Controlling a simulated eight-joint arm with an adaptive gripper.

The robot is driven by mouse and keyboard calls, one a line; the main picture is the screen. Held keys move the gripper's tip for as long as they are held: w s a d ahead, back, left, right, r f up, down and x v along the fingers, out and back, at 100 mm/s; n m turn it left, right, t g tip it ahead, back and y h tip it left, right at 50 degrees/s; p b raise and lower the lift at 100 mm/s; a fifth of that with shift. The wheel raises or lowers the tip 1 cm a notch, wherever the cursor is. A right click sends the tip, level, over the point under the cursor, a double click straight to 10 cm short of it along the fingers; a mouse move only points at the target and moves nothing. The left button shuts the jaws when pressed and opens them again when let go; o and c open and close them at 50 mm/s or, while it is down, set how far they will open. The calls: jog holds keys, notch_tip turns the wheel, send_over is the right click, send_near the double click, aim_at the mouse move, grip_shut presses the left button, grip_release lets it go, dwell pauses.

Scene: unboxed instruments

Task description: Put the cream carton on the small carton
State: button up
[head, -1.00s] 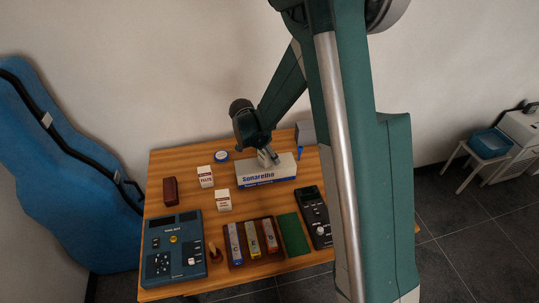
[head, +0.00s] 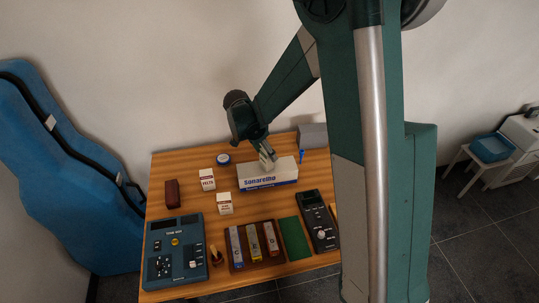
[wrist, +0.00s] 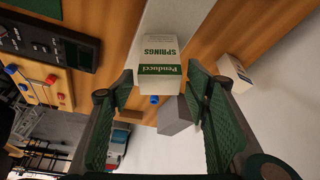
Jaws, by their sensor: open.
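A pale carton with green "Penducci SPRINGS" print (wrist: 160,50), seemingly the cream carton, stands between the fingertips of my gripper (wrist: 160,88) in the wrist view. The fingers are spread either side of it, with room to spare. In the head view my gripper (head: 267,160) points down over the long white Sonarello box (head: 268,180); whether the carton rests on that box is hard to tell. Two small white cartons with red labels stand to the left, one marked FELTS (head: 207,180) and one nearer (head: 224,204). Which is the small carton is unclear.
A grey box (head: 313,137) stands at the back right.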

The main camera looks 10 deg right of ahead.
jog(key=w+v, duration=0.1)
jog(key=v, duration=0.5)
jog(key=shift+s, duration=0.5)
jog(key=shift+r, duration=0.15)
jog(key=s+d+r+n+t+y, duration=0.1)
jog(key=s+d+r+n, duration=0.1)
jog(key=s+r+n, duration=0.4)
jog(key=s+d+r+n+t+y, duration=0.1)
jog(key=s+d+r, duration=0.2)
jog(key=s+r, duration=0.6)
jog(key=s+d+r+n+t+y, duration=0.1)
jog(key=s+n, duration=0.5)
jog(key=s, duration=1.1)
jog(key=shift+r+n+t+y, duration=0.15)
jog(key=shift+n+t+y, duration=0.25)
jog(key=shift+t, duration=0.8)
